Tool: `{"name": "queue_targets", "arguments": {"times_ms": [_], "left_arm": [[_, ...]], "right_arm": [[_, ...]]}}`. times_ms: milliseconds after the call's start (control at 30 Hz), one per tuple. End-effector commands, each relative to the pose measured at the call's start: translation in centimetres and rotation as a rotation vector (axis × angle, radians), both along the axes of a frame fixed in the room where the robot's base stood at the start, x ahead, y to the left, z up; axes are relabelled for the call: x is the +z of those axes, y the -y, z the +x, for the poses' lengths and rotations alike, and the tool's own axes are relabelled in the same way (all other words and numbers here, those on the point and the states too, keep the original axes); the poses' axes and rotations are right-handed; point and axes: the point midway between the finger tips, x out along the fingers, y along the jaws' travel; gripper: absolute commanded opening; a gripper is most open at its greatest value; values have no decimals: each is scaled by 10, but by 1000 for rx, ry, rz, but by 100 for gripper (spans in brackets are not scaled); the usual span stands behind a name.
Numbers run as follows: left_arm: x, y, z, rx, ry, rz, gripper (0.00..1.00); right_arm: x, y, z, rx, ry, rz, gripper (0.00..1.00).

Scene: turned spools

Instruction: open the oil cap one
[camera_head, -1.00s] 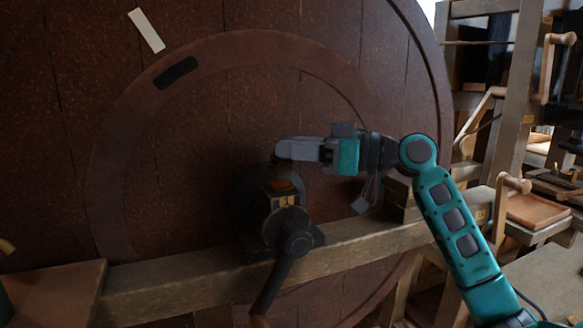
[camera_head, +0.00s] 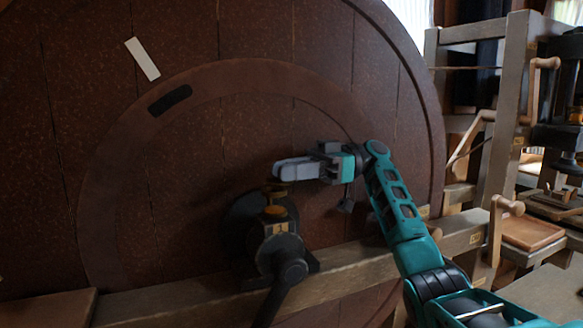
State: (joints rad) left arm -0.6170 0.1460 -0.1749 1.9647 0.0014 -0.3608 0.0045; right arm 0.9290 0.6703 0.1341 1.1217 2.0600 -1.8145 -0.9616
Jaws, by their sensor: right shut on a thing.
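The oil cap marked 1 (camera_head: 274,188) is a small brass-coloured piece on top of a dark bearing housing (camera_head: 270,250) in front of the big round wooden wheel. A rounder brass part (camera_head: 275,210) shows just below it, above a small plate with a "1" (camera_head: 277,228). My right gripper (camera_head: 279,172) reaches in from the right, its pale fingers shut on the brass cap piece from above. The fingers hide part of the cap, so I cannot tell how far it is open. My left gripper is out of view.
The dark wooden wheel (camera_head: 170,180) fills the background. A wooden beam (camera_head: 350,265) runs under the housing, and a dark crank handle (camera_head: 283,285) hangs in front. Wooden frames with pegs (camera_head: 505,205) and a tray (camera_head: 532,233) stand at the right.

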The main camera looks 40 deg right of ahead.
Motion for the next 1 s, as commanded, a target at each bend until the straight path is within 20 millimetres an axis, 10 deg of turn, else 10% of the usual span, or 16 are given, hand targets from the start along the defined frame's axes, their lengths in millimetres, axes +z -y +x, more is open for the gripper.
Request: {"name": "queue_targets", "arguments": {"times_ms": [567, 600, 700, 1000], "left_arm": [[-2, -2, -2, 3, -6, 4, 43], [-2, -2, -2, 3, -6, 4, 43], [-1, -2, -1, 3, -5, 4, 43], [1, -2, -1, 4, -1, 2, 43]], "right_arm": [[-1, -1, 1, 30, -2, -3, 0], [-1, -1, 1, 30, -2, -3, 23], [-1, -1, 1, 29, -2, -3, 32], [-1, 0, 1, 28, -2, -2, 39]]}}
